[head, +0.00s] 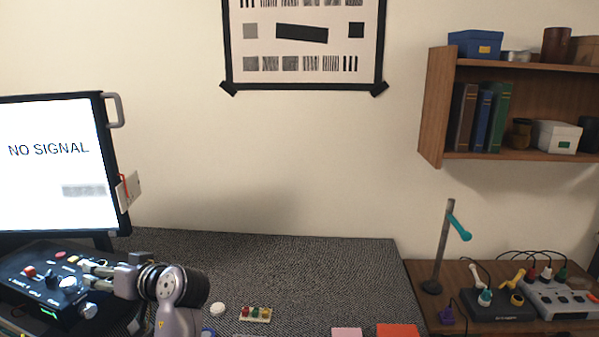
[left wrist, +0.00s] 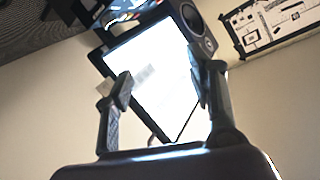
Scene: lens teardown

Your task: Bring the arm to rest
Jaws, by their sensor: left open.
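My left gripper (head: 92,273) is at the lower left of the head view, its fingers pointing left in front of a black control box. In the left wrist view the two fingers of the left gripper (left wrist: 162,84) stand well apart with nothing between them. The bright monitor screen shows behind that gap. From the head view I cannot tell whether the fingers touch the box. My right gripper is in neither view.
A black control box (head: 40,290) with knobs sits below a monitor (head: 50,165) reading "NO SIGNAL". A dark textured mat (head: 300,275) is mostly clear, with a small block of coloured buttons (head: 256,314) near the front. A stand (head: 442,245) and power strips (head: 500,305) are at right.

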